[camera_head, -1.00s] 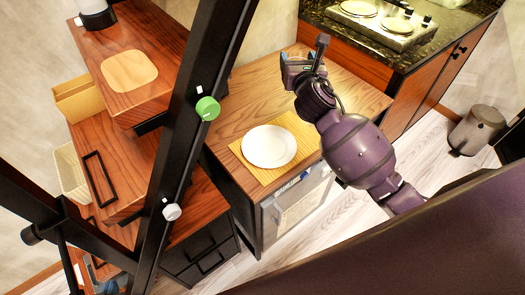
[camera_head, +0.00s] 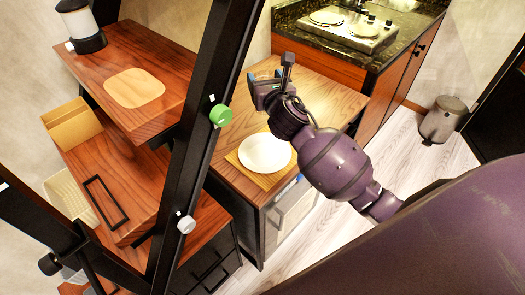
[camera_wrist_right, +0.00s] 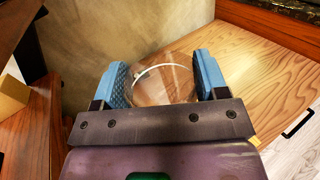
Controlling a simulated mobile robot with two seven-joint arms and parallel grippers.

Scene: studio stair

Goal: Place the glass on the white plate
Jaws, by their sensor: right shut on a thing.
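The white plate (camera_head: 265,153) lies on a yellow placemat (camera_head: 233,160) on the wooden counter in the head view. My right gripper (camera_head: 265,85) is beyond the plate, above the far part of the counter in that view. In the right wrist view, its two blue fingers (camera_wrist_right: 163,83) are shut on a clear glass (camera_wrist_right: 165,78), with its pale round rim showing. The glass is hard to make out in the head view, and its base is hidden. My left gripper is not in view.
A wooden stair-like shelf (camera_head: 140,50) with a lantern (camera_head: 80,25) stands at left. A black post with a green knob (camera_head: 220,115) crosses the view. A hob (camera_head: 345,30) is at the back, and a bin (camera_head: 440,120) at right. The counter (camera_head: 325,88) has bare room right of the gripper.

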